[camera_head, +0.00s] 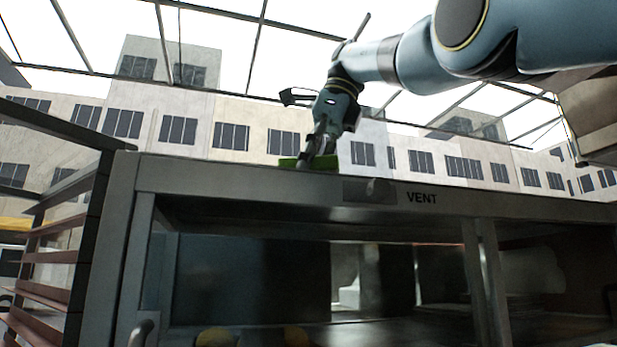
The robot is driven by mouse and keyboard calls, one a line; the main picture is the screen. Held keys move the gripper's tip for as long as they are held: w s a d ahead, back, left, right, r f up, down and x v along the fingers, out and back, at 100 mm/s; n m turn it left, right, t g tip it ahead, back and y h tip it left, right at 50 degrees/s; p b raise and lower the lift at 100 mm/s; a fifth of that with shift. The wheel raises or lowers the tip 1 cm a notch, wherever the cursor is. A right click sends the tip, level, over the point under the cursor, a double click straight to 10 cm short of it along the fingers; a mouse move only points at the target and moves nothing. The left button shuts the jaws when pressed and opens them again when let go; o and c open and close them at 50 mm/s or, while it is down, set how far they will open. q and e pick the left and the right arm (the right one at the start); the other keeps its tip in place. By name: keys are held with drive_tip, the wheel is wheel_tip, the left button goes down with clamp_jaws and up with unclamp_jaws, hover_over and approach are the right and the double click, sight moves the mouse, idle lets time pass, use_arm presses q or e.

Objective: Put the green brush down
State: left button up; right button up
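The green brush (326,162) is at the top front edge of the grey oven (250,185), left of the VENT label. It lies level, with green showing on both sides of my fingers. My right gripper (317,152) reaches in from the upper right and points down, its fingers closed around the middle of the brush. The brush appears to touch or sit just above the oven top; its underside is hidden by the edge. My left gripper is not in view.
A slatted rack (50,256) stands at the left. Round yellowish items (216,337) show at the bottom. Space above the oven's left top is clear.

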drive_tip(key=shift+s+r, duration=0.1)
drive_tip(key=o, duration=0.8)
drive_tip(key=shift+f, duration=0.2)
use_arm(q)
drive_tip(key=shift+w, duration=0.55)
use_arm(e)
drive_tip(key=o, duration=0.4)
drive_tip(key=shift+o, duration=0.2)
drive_tip(key=shift+r, duration=0.3)
drive_tip(key=p+v, duration=0.8)
drive_tip(key=v, duration=0.4)
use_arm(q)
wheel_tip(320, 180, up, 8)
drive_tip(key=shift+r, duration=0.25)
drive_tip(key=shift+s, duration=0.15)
use_arm(e)
drive_tip(key=shift+f, duration=0.15)
